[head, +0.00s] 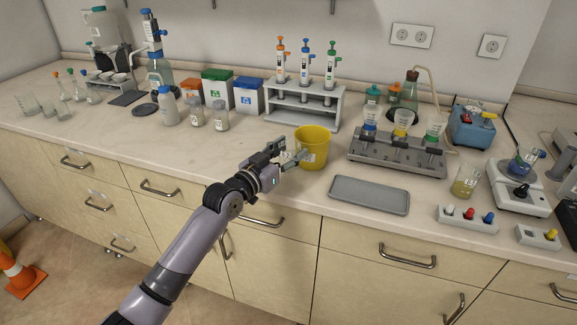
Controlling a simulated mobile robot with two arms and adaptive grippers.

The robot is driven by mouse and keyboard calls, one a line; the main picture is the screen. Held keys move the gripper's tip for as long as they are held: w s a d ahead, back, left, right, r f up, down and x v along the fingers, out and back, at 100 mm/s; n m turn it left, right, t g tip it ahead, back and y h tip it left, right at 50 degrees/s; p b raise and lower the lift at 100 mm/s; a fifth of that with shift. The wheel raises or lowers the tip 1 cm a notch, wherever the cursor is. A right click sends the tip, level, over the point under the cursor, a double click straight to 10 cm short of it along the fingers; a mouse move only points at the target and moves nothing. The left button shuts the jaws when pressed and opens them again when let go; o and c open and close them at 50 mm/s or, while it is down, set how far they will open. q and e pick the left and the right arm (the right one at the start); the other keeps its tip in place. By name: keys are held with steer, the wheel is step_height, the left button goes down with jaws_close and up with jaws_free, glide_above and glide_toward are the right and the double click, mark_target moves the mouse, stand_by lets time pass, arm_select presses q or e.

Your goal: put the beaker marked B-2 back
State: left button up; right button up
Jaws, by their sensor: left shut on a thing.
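My left gripper (285,155) is at the left side of a yellow tub (315,143), over the counter. Its fingers are shut on what looks like a small clear glass beaker (292,155), partly hidden by the fingers and hard to make out against the tub. I cannot read its marking. Another beaker (466,181), with yellowish liquid and a label, stands at the right. A beaker with blue liquid (525,161) is on a white hotplate device (519,197). Clear glassware (28,103) stands at the far left. My right gripper is not in view.
A grey tray (369,195) lies empty right of the tub. Behind it is a grey rack (395,158) with coloured funnels. A pipette stand (304,105) and lidded boxes (217,88) stand at the back. The counter front left of my gripper is clear.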

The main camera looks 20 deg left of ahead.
arm_select(q)
steer(key=shift+f, duration=2.15)
steer(key=shift+f+b, duration=0.1)
steer(key=shift+b, duration=0.25)
steer(key=o, duration=1.2)
steer(key=v, duration=1.2)
